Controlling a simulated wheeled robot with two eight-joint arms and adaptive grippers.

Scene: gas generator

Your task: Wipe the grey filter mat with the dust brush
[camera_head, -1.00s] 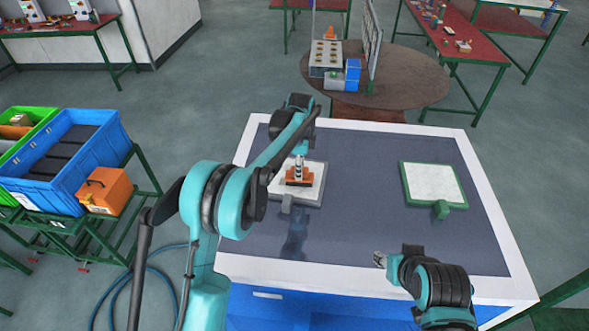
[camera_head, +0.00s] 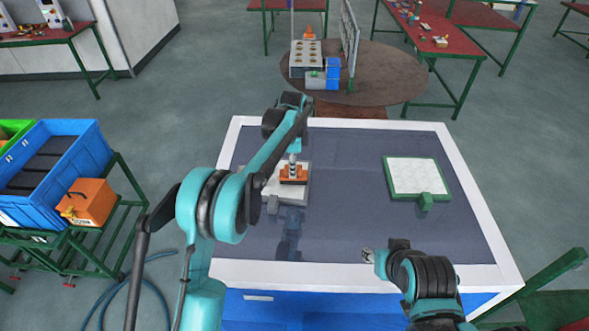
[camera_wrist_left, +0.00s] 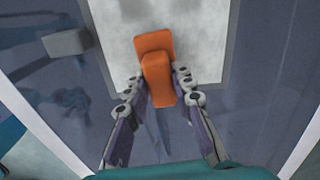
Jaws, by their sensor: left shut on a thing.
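The grey filter mat (camera_head: 270,190) lies on the dark table top, left of centre; it has a grey frame, a pale surface and a grey tab at its front. It fills the upper middle of the left wrist view (camera_wrist_left: 205,40). The orange dust brush (camera_head: 294,177) is on or just over the mat's right part; contact is hard to judge. My left gripper (camera_head: 293,160) is shut on the brush from above, with fingers on both sides of its orange body (camera_wrist_left: 158,75). My right gripper (camera_head: 368,255) is near the table's front edge, empty; its finger gap is too small to judge.
A green-framed mat (camera_head: 417,177) lies on the table's right side. A blue crate (camera_head: 85,150) and an orange box (camera_head: 88,203) stand on a green rack at the left. A round brown table (camera_head: 390,80) stands behind. The table's middle is clear.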

